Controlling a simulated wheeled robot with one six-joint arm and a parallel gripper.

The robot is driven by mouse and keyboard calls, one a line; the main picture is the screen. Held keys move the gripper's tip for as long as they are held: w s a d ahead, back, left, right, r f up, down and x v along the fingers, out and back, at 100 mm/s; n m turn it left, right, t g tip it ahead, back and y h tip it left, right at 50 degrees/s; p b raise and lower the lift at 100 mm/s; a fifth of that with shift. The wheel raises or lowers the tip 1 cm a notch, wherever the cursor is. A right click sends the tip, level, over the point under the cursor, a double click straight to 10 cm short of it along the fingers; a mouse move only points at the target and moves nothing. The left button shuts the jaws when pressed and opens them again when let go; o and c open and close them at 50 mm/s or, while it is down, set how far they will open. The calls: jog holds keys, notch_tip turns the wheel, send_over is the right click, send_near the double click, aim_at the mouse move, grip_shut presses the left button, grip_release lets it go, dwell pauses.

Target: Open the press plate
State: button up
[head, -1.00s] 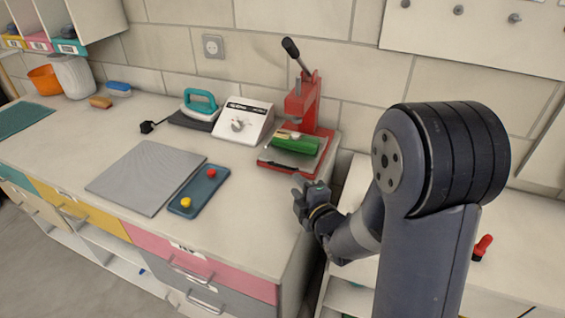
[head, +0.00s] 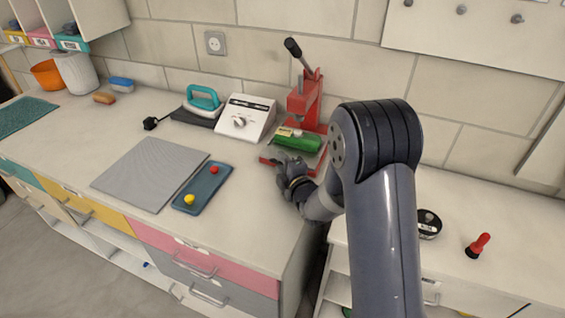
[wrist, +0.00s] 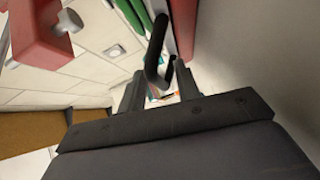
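The red press (head: 307,98) with a black-tipped lever (head: 292,47) stands at the back right of the counter in the head view. A green block (head: 298,140) lies on its base. My gripper (head: 280,166) is at the press's front edge and covers part of it. In the wrist view my gripper (wrist: 158,92) is open, its two fingers apart. A black bent handle (wrist: 154,50) reaches between or just beyond the fingertips; I cannot tell whether they touch it. Part of the red press (wrist: 38,32) shows at the upper left there.
A white control box (head: 245,118) and a teal-handled iron (head: 203,98) stand left of the press. A grey mat (head: 150,172) and a blue tray (head: 203,187) lie in front. A red-handled tool (head: 479,246) lies on the lower right surface.

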grip_shut()
dwell(0.3)
dwell(0.4)
